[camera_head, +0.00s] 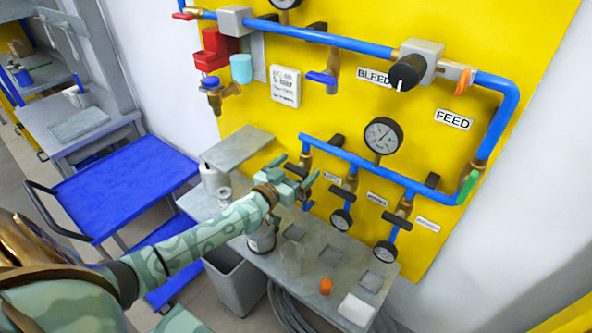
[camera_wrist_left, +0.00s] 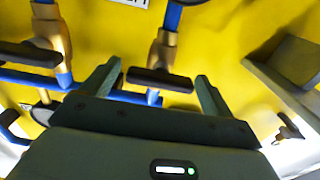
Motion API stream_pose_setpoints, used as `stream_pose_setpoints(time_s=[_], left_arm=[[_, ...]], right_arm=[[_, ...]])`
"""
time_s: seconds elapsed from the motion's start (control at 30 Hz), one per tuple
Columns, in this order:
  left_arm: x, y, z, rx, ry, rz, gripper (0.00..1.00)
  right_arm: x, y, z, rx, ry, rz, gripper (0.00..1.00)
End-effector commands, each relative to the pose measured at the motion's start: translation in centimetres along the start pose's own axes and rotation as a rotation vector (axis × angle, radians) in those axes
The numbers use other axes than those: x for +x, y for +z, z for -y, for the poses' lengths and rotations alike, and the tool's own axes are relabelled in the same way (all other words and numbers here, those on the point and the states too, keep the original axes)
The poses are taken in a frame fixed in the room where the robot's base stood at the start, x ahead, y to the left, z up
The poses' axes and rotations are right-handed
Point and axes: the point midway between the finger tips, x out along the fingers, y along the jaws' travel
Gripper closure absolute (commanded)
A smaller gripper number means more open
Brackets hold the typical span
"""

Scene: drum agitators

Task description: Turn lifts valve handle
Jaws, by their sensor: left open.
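My left gripper (camera_head: 297,170) is open at the left end of the lower blue pipe (camera_head: 375,172), in front of the yellow panel. A black valve handle (camera_wrist_left: 160,80) on a brass body shows between its two fingers in the left wrist view; I cannot tell whether they touch it. A second black handle (camera_wrist_left: 30,53) is to the left there. In the head view, further black handles (camera_head: 342,192) and (camera_head: 398,221) sit on the branches to the right. The small labels beside the branches are too small to read surely, so the lifts valve is not certain. My right gripper is not in view.
A grey bench (camera_head: 335,262) below holds an orange object (camera_head: 325,286) and a white block (camera_head: 356,309). Gauges (camera_head: 341,220) hang under the branches. A large gauge (camera_head: 382,136) stands above the pipe. A blue cart (camera_head: 125,185) is at left.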

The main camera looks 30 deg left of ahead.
Motion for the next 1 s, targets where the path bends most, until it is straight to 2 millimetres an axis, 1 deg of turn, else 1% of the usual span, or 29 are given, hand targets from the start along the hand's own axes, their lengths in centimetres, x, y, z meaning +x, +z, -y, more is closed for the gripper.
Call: stream_pose_setpoints(time_s=[0.27, 0.3, 0.37, 0.4, 0.43, 0.73, 0.87, 1.0], left_arm=[[0.15, 0.01, -0.01, 0.000, 0.000, 0.001, 0.13], [0.14, 0.01, 0.00, 0.000, 0.000, 0.001, 0.24], [0.14, 0.01, 0.00, 0.000, 0.000, 0.001, 0.41], [0.13, 0.01, 0.00, 0.000, 0.000, 0.001, 0.52], [0.13, 0.00, 0.00, 0.000, 0.000, 0.001, 0.58], [0.12, 0.00, 0.01, -0.019, 0.000, 0.001, 0.57], [0.13, -0.02, 0.03, -0.066, 0.001, 0.001, 0.57], [0.15, -0.04, 0.05, -0.150, 0.001, 0.001, 0.57]], right_arm=[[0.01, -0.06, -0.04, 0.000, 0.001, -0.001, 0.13], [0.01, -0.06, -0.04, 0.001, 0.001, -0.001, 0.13], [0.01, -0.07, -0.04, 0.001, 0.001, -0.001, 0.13], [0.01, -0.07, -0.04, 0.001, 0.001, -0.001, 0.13], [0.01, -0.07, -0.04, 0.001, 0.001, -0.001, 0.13], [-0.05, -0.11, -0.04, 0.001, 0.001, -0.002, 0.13], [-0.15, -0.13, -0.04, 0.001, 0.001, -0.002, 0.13], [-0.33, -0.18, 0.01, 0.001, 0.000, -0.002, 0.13]])
